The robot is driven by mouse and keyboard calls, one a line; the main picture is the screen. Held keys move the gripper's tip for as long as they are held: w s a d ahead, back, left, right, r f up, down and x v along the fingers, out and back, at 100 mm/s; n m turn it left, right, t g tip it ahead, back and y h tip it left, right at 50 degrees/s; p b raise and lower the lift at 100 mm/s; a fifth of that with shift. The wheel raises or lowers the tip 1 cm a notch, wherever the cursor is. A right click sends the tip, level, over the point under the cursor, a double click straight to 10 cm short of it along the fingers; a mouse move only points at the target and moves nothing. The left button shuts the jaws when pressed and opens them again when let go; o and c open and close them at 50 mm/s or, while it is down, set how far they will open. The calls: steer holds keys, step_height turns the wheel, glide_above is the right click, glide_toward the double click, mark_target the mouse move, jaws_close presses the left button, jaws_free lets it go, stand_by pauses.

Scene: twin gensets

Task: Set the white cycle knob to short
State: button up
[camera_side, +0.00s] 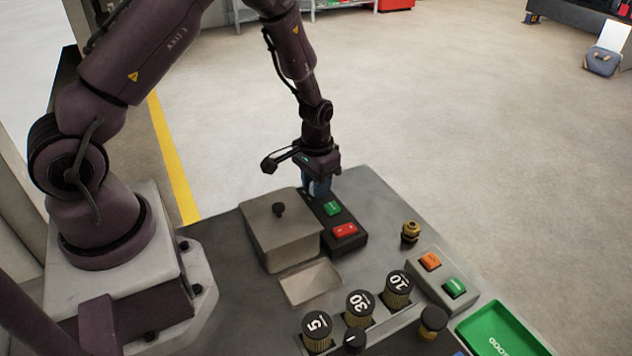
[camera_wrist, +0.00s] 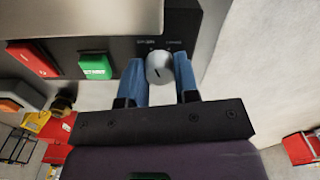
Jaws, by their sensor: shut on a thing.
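The white cycle knob (camera_wrist: 157,67) is round and pale, with a short dark mark on its face. It sits at the end of a dark control panel (camera_wrist: 122,50), below two small labels too blurred to read surely. My gripper (camera_wrist: 159,75) has its blue fingers on either side of the knob, shut on it. In the side view my gripper (camera_side: 317,186) points down at the far end of the panel (camera_side: 352,243). The knob is hidden there behind the fingers. Which setting the mark points to I cannot tell.
A green button (camera_side: 332,208) and a red button (camera_side: 345,230) share the panel. A grey lidded box (camera_side: 280,240) stands close beside it.

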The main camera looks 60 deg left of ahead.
steer(key=shift+n, duration=1.1)
steer(key=o, duration=0.9)
step_height(320, 180, up, 13)
steer(key=shift+s, duration=0.1)
